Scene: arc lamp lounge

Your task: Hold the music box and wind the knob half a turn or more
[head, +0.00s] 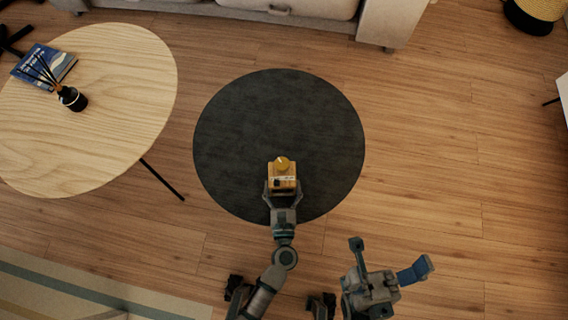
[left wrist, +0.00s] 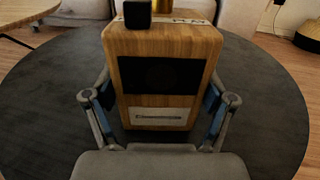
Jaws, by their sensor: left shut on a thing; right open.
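The music box (head: 284,184) is a small wooden box near the front edge of the round dark table (head: 250,120). A yellow round knob (head: 282,164) shows at its top. My left gripper (head: 283,190) is shut on the box, one finger on each side. My right gripper (head: 390,258) is open and empty, to the right of and nearer than the table, apart from the box.
A pale oval wooden table (head: 120,85) stands at left with a blue book (head: 46,64) and a dark reed diffuser (head: 72,98). A light sofa (head: 300,8) is at the back. The rest of the dark table top is clear.

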